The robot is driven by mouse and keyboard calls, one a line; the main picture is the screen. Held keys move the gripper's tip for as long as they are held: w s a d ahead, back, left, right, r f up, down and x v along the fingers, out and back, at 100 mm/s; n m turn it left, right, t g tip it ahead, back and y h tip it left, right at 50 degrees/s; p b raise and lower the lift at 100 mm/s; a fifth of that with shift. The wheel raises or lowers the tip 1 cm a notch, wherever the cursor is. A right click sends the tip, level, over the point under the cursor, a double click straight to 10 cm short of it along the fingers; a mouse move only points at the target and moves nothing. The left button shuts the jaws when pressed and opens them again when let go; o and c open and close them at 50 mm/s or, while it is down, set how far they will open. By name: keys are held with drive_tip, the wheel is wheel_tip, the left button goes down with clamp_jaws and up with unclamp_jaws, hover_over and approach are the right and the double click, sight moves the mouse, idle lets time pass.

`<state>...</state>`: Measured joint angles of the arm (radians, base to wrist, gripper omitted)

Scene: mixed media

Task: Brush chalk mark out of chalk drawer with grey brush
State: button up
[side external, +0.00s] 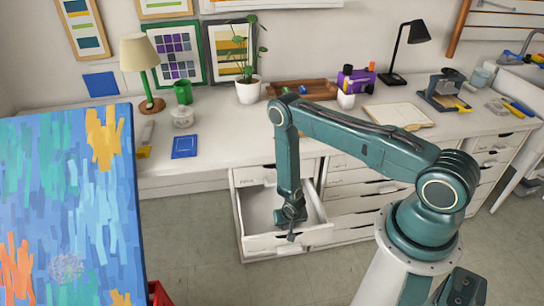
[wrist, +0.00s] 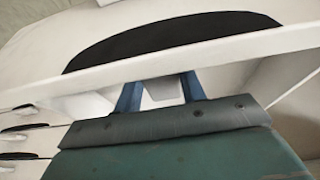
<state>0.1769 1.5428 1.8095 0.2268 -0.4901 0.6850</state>
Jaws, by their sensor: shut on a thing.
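The open chalk drawer (side external: 245,205) is white and pulled out below the desk. My gripper (side external: 291,218) reaches down into it near its front panel. In the wrist view, my gripper's blue fingers (wrist: 160,92) pass behind the white front rim (wrist: 220,50), and their tips are hidden. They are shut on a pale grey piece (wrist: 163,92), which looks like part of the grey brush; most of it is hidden. No chalk mark can be made out on the drawer floor.
A large blue painting (side external: 70,190) with a whitish scribble stands at the left. Closed drawers (side external: 370,205) lie right of the open one. The desk (side external: 225,150) above holds a lamp (side external: 140,60), a plant pot (side external: 248,91) and a tray (side external: 315,92).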

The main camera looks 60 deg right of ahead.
drive_tip(key=shift+s+d, duration=0.3)
drive_tip(key=shift+d, duration=0.05)
drive_tip(key=shift+r, duration=0.2)
drive_tip(key=shift+r, duration=0.85)
drive_tip(key=shift+w+a+r, duration=0.15)
drive_tip(key=shift+w+a, duration=0.15)
drive_tip(key=w+a+r, duration=0.1)
drive_tip(key=w+a, duration=0.1)
drive_tip(key=shift+w+a+r, duration=0.35)
drive_tip(key=shift+r, duration=0.05)
drive_tip(key=shift+s+d+r, duration=0.1)
drive_tip(key=shift+s+r, duration=0.05)
drive_tip(key=shift+r, duration=2.7)
